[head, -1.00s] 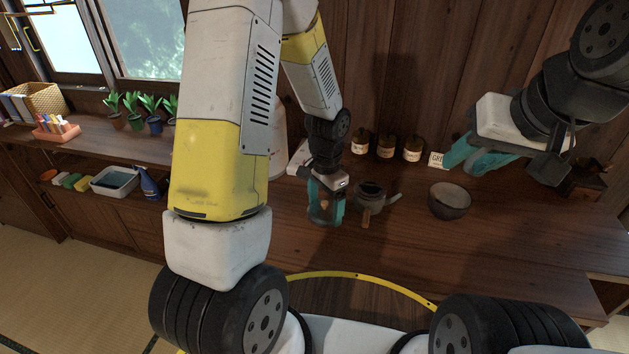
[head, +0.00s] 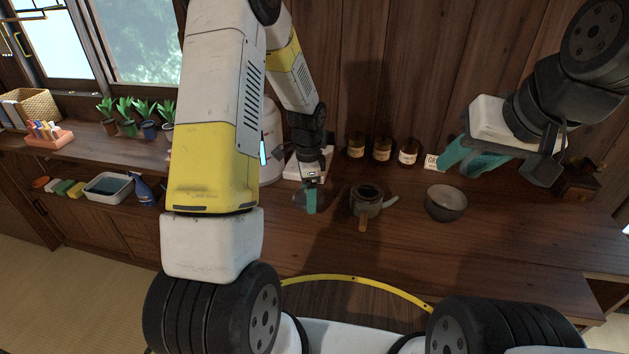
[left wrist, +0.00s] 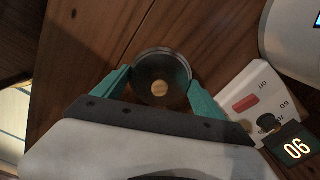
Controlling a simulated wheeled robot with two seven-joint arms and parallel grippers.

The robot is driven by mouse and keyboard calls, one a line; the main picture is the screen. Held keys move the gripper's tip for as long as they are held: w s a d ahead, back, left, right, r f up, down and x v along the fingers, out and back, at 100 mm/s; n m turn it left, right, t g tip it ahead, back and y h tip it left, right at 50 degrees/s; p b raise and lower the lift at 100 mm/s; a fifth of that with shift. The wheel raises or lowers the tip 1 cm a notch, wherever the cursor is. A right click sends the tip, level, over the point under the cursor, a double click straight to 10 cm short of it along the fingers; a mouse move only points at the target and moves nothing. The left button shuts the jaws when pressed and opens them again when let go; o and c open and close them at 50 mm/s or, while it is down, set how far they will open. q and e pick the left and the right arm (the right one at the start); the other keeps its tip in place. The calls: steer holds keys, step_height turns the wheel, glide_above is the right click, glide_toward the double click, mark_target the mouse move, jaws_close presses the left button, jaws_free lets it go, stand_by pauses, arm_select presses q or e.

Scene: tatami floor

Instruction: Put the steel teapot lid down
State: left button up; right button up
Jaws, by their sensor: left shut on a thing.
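My left gripper (head: 309,201) is shut on the steel teapot lid, left of the teapot and low over the wooden counter. In the left wrist view the round lid (left wrist: 152,64), with a pale wooden knob, sits between the two teal fingers (left wrist: 160,80). Whether the lid touches the counter I cannot tell. The dark teapot (head: 367,208) stands upright with its top open, its wooden handle toward me and its spout to the right. My right gripper (head: 463,165) is open and empty, above the counter behind the bowl.
A grey bowl (head: 446,207) stands right of the teapot. Several brown jars (head: 382,150) line the wall. The counter's front (head: 430,258) is clear.

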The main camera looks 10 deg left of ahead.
mark_target(305, 198)
arm_select(q)
steer(key=shift+w+a+f, duration=0.2)
steer(key=shift+w+a, duration=0.55)
steer(key=shift+w, duration=0.25)
steer(key=shift+f, duration=1.65)
steer(key=o, duration=1.3)
steer(key=shift+f, duration=0.15)
